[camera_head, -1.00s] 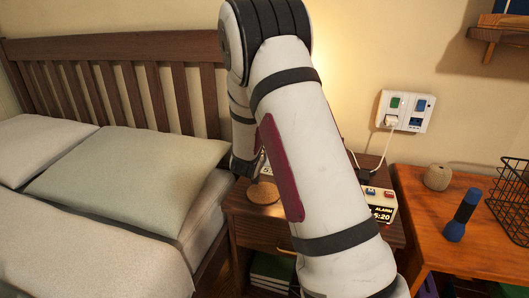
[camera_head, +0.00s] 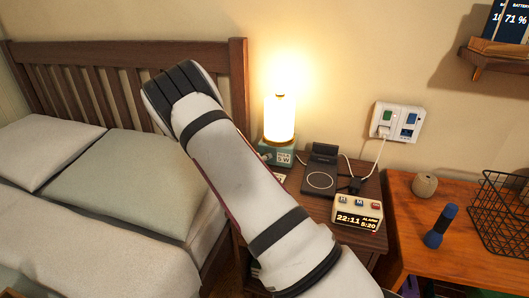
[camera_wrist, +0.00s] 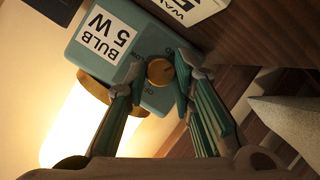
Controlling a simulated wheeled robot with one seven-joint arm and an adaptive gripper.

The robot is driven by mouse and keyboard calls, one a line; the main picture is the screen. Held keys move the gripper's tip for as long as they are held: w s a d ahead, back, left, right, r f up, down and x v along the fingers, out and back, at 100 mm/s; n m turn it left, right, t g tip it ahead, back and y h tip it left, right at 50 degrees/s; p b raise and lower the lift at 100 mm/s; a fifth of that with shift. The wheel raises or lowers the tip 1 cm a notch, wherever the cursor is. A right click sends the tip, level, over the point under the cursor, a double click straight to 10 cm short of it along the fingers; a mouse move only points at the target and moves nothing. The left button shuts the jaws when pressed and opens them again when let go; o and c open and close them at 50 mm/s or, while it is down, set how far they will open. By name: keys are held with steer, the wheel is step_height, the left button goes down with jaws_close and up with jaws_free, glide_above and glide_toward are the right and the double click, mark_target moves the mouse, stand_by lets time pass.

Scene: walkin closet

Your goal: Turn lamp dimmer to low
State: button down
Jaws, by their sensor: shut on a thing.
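The lit lamp (camera_head: 280,116) stands on the nightstand, its glowing cylinder on a teal base (camera_head: 272,153). In the wrist view the teal base (camera_wrist: 146,38) appears turned over, with a white "BULB 5 W" label (camera_wrist: 105,35). A small round gold dimmer knob (camera_wrist: 160,72) sits on its face, with small markings around it that I cannot read surely. My gripper (camera_wrist: 161,68) has its fingertips on either side of the knob, shut on it. In the head view my arm hides the gripper and the knob.
A phone charger stand (camera_head: 322,168) and an alarm clock (camera_head: 357,217) stand right of the lamp. A wall socket (camera_head: 397,121) holds a plugged cord. A desk (camera_head: 410,210) with a flashlight (camera_head: 440,226) and wire basket (camera_head: 502,212) is at right. The bed (camera_head: 130,170) is at left.

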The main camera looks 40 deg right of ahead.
steer(key=shift+w+a+n+g+h, duration=0.15)
steer(key=shift+n+g+h, duration=0.35)
steer(key=shift+n, duration=0.5)
steer(key=shift+f+n+h, duration=0.2)
steer(key=shift+n+h, duration=0.4)
steer(key=shift+n, duration=0.4)
steer(key=n+g+h+b, duration=0.1)
steer(key=n+h+b, duration=0.1)
steer(key=n, duration=0.2)
steer(key=shift+w+f, duration=0.1)
steer(key=shift+n, duration=0.4)
steer(key=c, duration=1.4)
jaws_free()
steer(key=shift+o, duration=0.2)
steer(key=shift+a, duration=0.1)
steer(key=v, duration=1.2)
steer(key=shift+f, duration=0.2)
